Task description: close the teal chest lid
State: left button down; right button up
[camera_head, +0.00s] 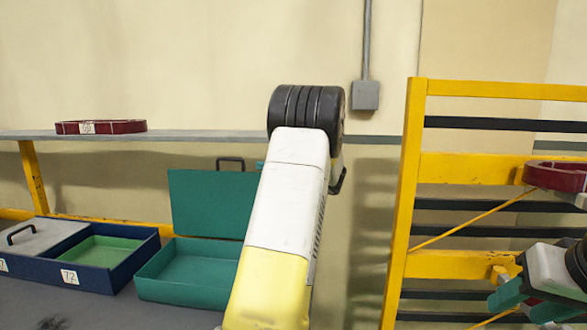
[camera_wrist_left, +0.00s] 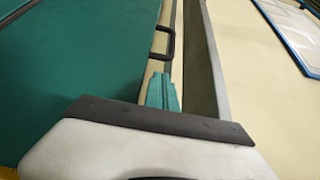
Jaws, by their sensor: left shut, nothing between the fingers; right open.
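The teal chest (camera_head: 190,275) sits on the grey table with its lid (camera_head: 212,203) standing up and open. A dark handle (camera_head: 230,161) is on the lid's top edge. My left arm hides the right part of the chest and lid. In the left wrist view the lid (camera_wrist_left: 60,65) fills the left side, with its handle (camera_wrist_left: 166,42) just beyond my left gripper (camera_wrist_left: 162,92). That gripper's teal fingers are shut and empty, near the lid's edge; I cannot tell if they touch it. My right gripper (camera_head: 525,303) is open at the lower right, away from the chest.
A blue box (camera_head: 110,278) with a green compartment and a grey lid stands left of the chest. A grey shelf (camera_head: 190,136) runs behind, with a dark red ring (camera_head: 100,127) on it. A yellow rack (camera_head: 405,200) with another red ring (camera_head: 556,175) stands at right.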

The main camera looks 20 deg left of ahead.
pick_arm(q)
jog(key=shift+x, duration=2.65)
